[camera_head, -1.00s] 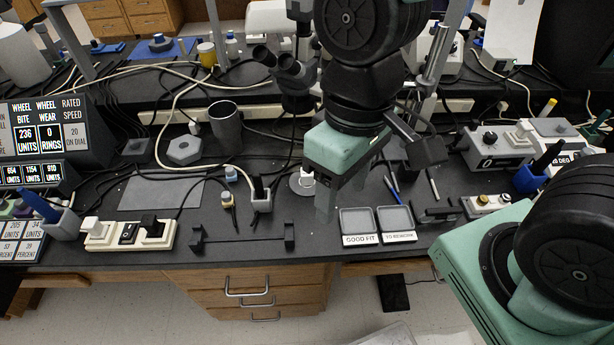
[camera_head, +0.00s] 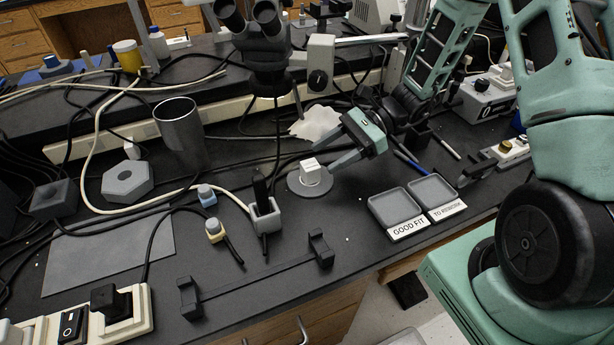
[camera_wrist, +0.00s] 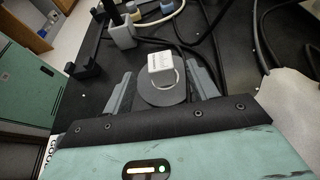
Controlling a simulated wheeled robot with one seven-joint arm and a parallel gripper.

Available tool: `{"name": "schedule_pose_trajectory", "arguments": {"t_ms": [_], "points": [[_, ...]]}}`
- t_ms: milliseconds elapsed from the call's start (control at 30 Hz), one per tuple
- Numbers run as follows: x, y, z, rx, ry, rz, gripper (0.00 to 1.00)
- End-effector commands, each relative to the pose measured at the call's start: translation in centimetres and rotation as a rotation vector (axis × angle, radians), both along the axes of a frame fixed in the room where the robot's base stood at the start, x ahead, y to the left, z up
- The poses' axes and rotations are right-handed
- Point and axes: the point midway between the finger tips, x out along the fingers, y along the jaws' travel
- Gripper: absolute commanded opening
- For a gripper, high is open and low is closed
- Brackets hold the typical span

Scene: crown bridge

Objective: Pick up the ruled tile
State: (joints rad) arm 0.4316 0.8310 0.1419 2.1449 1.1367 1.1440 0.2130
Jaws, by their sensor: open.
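A small white block (camera_head: 310,174) stands on a round grey disc (camera_head: 303,191) near the middle of the bench; it is the likeliest match for the ruled tile. In the wrist view the block (camera_wrist: 161,62) shows faint markings on its face, too small to read. My gripper (camera_head: 322,159) is open and tilted, with its fingertips close to the block from the upper right. In the wrist view my open gripper (camera_wrist: 160,75) has one finger on each side of the disc. I cannot tell whether a finger touches the block.
Two trays, GOOD FIT (camera_head: 393,207) and TO REWORK (camera_head: 432,191), lie to the right, both empty. A black bar fixture (camera_head: 258,277) is at the front edge. Cables run behind; a microscope (camera_head: 262,50) overhangs.

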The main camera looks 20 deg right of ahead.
Motion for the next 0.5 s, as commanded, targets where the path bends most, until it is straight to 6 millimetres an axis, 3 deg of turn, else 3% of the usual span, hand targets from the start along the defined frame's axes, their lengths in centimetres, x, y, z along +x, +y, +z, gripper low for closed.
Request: {"name": "schedule_pose_trajectory", "arguments": {"t_ms": [500], "points": [[0.0, 5.2, -2.8, 0.003, 0.006, -0.002, 0.58]]}}
